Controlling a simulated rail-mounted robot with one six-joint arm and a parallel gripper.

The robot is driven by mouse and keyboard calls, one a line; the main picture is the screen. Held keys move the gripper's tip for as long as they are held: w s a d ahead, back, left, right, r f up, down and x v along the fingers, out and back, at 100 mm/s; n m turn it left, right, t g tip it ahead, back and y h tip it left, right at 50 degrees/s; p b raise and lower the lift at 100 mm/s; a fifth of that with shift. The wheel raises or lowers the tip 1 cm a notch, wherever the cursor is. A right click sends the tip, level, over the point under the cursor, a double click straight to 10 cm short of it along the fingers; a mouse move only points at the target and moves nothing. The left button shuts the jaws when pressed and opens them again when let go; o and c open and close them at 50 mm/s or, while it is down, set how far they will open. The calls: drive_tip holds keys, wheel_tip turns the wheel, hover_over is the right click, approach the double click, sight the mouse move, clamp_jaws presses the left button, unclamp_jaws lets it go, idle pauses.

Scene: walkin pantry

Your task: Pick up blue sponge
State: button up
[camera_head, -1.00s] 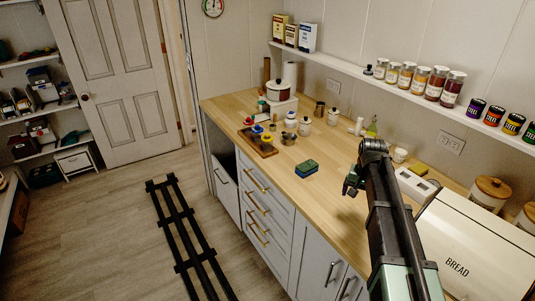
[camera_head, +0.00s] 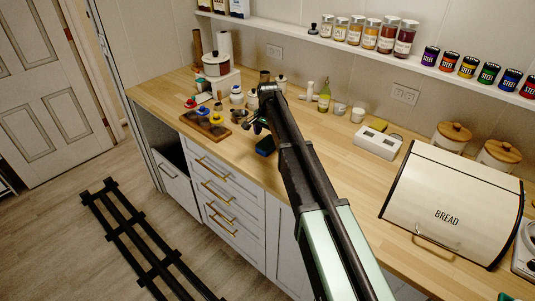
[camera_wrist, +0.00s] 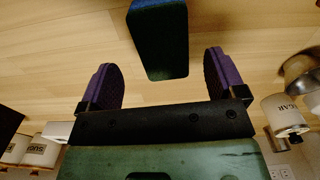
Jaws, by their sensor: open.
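The blue sponge (camera_head: 265,146) lies on the wooden counter, partly hidden by my arm in the head view. In the wrist view the sponge (camera_wrist: 158,35) shows as a block with a blue part and a green part, just beyond the gap between my fingers. My gripper (camera_wrist: 170,80) is open, with purple finger pads on either side and nothing between them. In the head view my gripper (camera_head: 256,120) is small and partly hidden, close to the sponge. I cannot tell its exact height above the counter.
A wooden tray (camera_head: 187,119) with colored knobs stands left of the sponge. White canisters, a red-and-white pot (camera_head: 217,64) and a bottle (camera_head: 324,97) stand behind. A white device (camera_head: 377,142) and a bread box (camera_head: 455,195) stand at right. The counter front is clear.

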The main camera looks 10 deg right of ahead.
sight(268, 142)
drive_tip(key=f+b, duration=0.1)
drive_tip(key=f, duration=0.1)
drive_tip(key=f+b, duration=0.1)
drive_tip(key=b, duration=0.1)
drive_tip(key=f+b, duration=0.2)
drive_tip(key=shift+w+f, duration=0.25)
drive_tip(key=shift+f, duration=0.05)
drive_tip(key=shift+r, duration=0.25)
drive_tip(key=c, duration=1)
drive_tip(key=shift+r, duration=0.1)
wheel_tip(268, 142, up, 20)
drive_tip(key=p, duration=2)
